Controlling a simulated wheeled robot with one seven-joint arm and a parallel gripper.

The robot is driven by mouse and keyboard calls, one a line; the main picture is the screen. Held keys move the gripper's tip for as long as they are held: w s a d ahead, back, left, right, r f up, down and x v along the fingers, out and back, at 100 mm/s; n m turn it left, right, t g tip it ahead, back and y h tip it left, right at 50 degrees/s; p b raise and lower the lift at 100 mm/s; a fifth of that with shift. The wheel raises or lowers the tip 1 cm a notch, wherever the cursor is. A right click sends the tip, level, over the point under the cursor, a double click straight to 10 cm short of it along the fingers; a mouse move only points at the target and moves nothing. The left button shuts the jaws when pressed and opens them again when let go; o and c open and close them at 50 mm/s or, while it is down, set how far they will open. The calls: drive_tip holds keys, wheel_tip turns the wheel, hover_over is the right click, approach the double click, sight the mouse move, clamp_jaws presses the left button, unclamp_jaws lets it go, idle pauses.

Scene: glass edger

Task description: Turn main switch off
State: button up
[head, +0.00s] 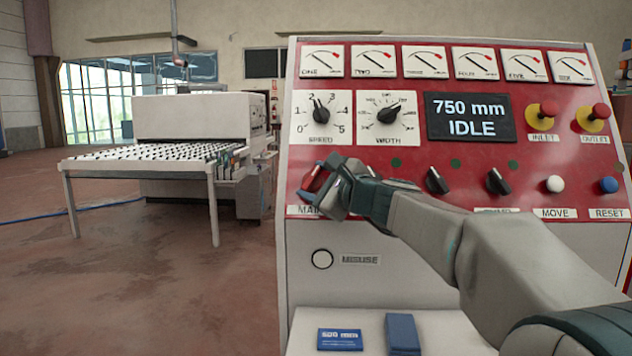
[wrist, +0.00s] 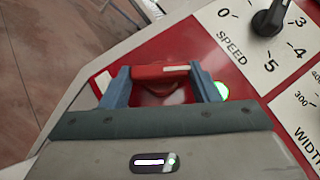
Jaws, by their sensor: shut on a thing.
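The main switch is a red rotary handle (head: 311,181) at the lower left of the red control panel, above a label partly reading "MAIN" (head: 304,211). My gripper (head: 326,181) covers much of it in the head view. In the wrist view the red handle (wrist: 161,71) lies crosswise between the two blue-grey fingertips of my gripper (wrist: 159,76), which are shut on its ends. A bright green lamp (wrist: 221,90) shows beside the right finger. The handle's position marks are not visible.
The display (head: 469,117) reads "750 mm IDLE". Speed (head: 320,116) and width (head: 387,116) dials sit above the switch row. Black knobs (head: 437,180), a white button (head: 554,184) and a blue button (head: 608,185) lie to the right. A roller table (head: 150,158) stands left behind open floor.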

drive_tip(key=shift+r+n+p, duration=0.15)
drive_tip(key=shift+n+p, duration=0.15)
drive_tip(key=shift+p, duration=0.15)
drive_tip(key=n+g+p, duration=0.1)
drive_tip(key=p, duration=0.1)
drive_tip(key=n+g+p, duration=0.1)
drive_tip(key=p, duration=0.1)
drive_tip(key=shift+w+d+r+n+g, duration=0.1)
drive_tip(key=shift+r+n+g, duration=0.2)
drive_tip(key=shift+r+g, duration=0.1)
drive_tip(key=n+g+p, duration=0.1)
drive_tip(key=p, duration=0.1)
drive_tip(key=n+g+p, duration=0.1)
drive_tip(key=p, duration=0.1)
drive_tip(key=n+p, duration=0.1)
drive_tip(key=p, duration=0.1)
drive_tip(key=shift+w+r+g, duration=0.1)
drive_tip(key=shift+r+g, duration=0.15)
drive_tip(key=shift+g, duration=0.15)
drive_tip(key=n+g+h+p, duration=0.1)
drive_tip(key=n+g+p, duration=0.1)
drive_tip(key=p, duration=0.3)
drive_tip(key=shift+w+n, duration=0.1)
drive_tip(key=shift+n, duration=0.3)
drive_tip(key=n+g+h+p, duration=0.1)
drive_tip(key=p, duration=0.2)
drive_tip(key=shift+f+n+h, duration=0.15)
drive_tip(key=shift+n+h, duration=0.25)
drive_tip(key=o, duration=1)
